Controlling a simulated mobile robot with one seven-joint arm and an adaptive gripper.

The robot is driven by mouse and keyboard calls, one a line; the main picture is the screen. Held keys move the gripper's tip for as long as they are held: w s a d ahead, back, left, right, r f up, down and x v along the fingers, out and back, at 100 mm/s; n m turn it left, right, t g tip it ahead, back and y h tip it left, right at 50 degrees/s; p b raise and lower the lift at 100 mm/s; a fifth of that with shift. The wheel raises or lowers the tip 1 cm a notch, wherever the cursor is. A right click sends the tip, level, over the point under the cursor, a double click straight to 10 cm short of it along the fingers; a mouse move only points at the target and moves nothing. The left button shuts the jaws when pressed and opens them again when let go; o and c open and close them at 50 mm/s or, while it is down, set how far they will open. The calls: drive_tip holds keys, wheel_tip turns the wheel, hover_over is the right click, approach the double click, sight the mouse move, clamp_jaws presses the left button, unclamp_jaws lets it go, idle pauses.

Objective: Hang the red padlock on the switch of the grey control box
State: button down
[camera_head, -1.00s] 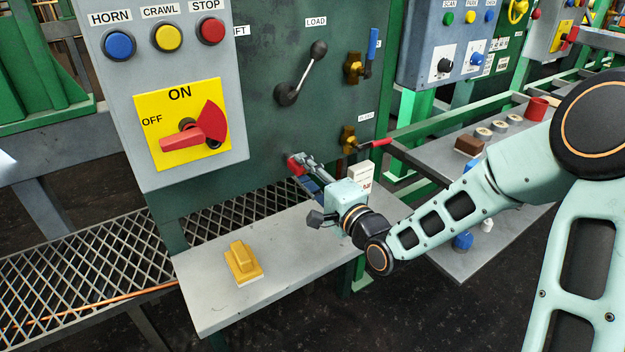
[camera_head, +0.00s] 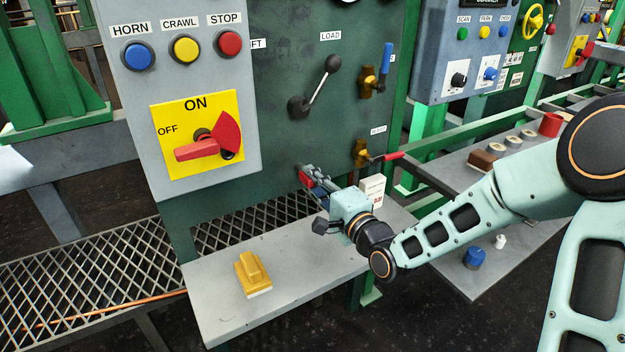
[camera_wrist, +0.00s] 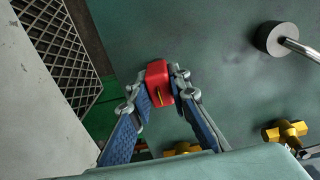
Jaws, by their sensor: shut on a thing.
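My gripper (camera_head: 312,181) is shut on the red padlock (camera_wrist: 158,78), whose red body shows between the two blue-padded fingers in the wrist view. In the head view the padlock (camera_head: 305,178) is a small red shape at the fingertips, above the grey shelf and before the dark green panel. Its shackle cannot be made out. The grey control box (camera_head: 130,90) stands at the upper left. Its red rotary switch (camera_head: 205,145) sits on a yellow plate marked ON and OFF, with its handle towards the left. The padlock is apart from the switch, to its lower right.
A yellow block (camera_head: 251,270) lies on the grey shelf (camera_head: 310,265), with a small white box (camera_head: 373,187) at the shelf's back right. A black-knobbed lever (camera_head: 316,88) and brass valves (camera_head: 362,153) jut from the green panel. The shelf's middle is clear.

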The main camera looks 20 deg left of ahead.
drive_tip(key=shift+d, duration=0.1)
idle(0.3)
drive_tip(key=shift+p+v, duration=0.5)
drive_tip(key=shift+v, duration=1.65)
